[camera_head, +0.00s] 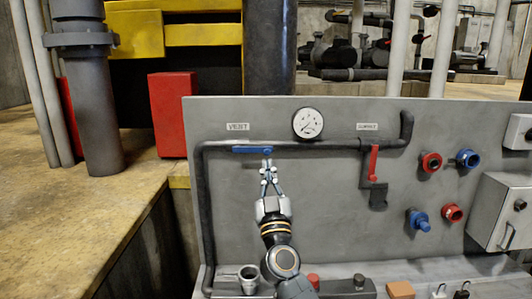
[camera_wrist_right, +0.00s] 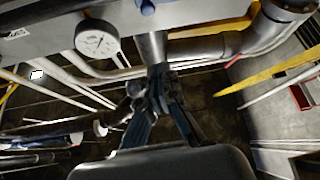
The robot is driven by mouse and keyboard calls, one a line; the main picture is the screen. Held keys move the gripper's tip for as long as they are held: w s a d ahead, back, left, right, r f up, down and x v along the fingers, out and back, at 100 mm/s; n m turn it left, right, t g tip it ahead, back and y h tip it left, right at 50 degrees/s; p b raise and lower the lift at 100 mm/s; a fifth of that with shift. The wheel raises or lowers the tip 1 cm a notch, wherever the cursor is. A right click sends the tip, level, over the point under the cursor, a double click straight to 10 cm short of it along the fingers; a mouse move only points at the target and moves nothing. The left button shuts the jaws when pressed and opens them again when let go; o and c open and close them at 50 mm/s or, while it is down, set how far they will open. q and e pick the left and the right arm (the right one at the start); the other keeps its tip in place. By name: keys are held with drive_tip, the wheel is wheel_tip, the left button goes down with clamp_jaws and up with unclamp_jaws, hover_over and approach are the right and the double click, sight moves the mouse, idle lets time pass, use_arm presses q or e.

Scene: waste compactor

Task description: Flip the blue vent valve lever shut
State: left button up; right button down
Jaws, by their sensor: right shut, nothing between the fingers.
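The blue vent valve lever (camera_head: 252,150) lies horizontal along the dark pipe on the grey panel, below the VENT label (camera_head: 236,127). My right gripper (camera_head: 267,163) reaches up to the panel with its fingertips at the right end of the lever, just below it. I cannot tell whether they touch. The gripper is shut and empty; its fingers also show in the right wrist view (camera_wrist_right: 160,82). A small blue piece (camera_wrist_right: 147,7) at the top of that view may be the lever's end. My left gripper is not in view.
A white gauge (camera_head: 307,123) sits right of the lever. A red lever (camera_head: 373,163) hangs down further right. Red and blue knobs (camera_head: 430,162) are at the panel's right. A grey cup-like fitting (camera_head: 249,274) and other parts stand on the ledge below.

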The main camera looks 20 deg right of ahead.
sight(267, 153)
drive_tip(key=w+r, duration=0.1)
drive_tip(key=w, duration=0.2)
drive_tip(key=w+d+b, duration=0.1)
drive_tip(key=w, duration=0.2)
drive_tip(key=w+d+r+b, duration=0.1)
drive_tip(key=w, duration=0.2)
drive_tip(key=shift+r, duration=0.3)
drive_tip(key=shift+d+f, duration=0.25)
drive_tip(key=shift+f, duration=0.4)
drive_tip(key=shift+f, duration=0.1)
